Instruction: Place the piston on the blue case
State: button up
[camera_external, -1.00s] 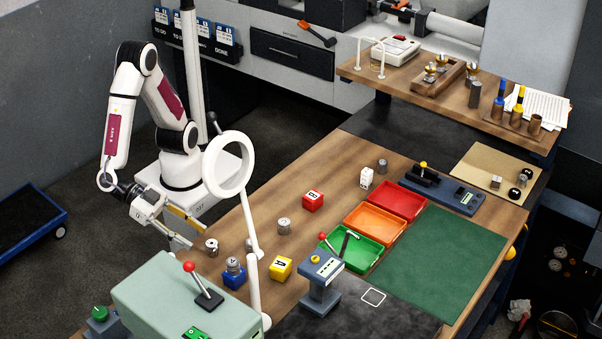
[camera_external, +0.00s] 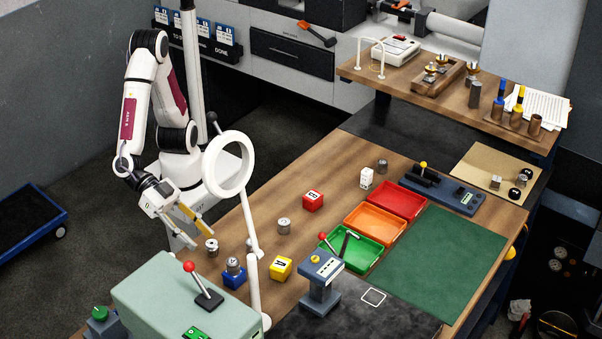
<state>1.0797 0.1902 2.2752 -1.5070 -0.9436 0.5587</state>
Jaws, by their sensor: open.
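A small blue block (camera_external: 234,280), which looks like the blue case, sits at the near left of the wooden bench. A grey metal cylinder (camera_external: 233,266) is on top of it. Another metal cylinder (camera_external: 211,249) stands upright on the bench to its upper left. A third one (camera_external: 284,226) stands further right. I cannot tell for certain which of these is the piston. My gripper (camera_external: 202,238) is open and empty, tilted down to the right, with its fingertips close above and left of the upper-left cylinder. I see no contact.
A white ring on a post (camera_external: 251,215) rises right of my gripper. A yellow block (camera_external: 281,267) and a red block (camera_external: 313,201) lie on the bench. A green machine box (camera_external: 165,300) is in front. Green, orange and red trays (camera_external: 375,221) stand further right.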

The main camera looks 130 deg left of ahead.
jog(key=a+r+m+g+h, duration=0.2)
jog(key=a+r+m+h, duration=0.1)
jog(key=a+r+h, duration=0.5)
jog(key=s+a+f+g+y, duration=0.2)
jog(key=s+a+y, duration=0.2)
jog(key=s+a, duration=0.5)
jog(key=s+a+f+g+y, duration=0.3)
jog(key=s+a, duration=0.6)
jog(key=a, duration=0.4)
jog(key=shift+s+a+y, duration=0.2)
jog(key=shift+a+y, duration=0.1)
jog(key=shift+y, duration=0.1)
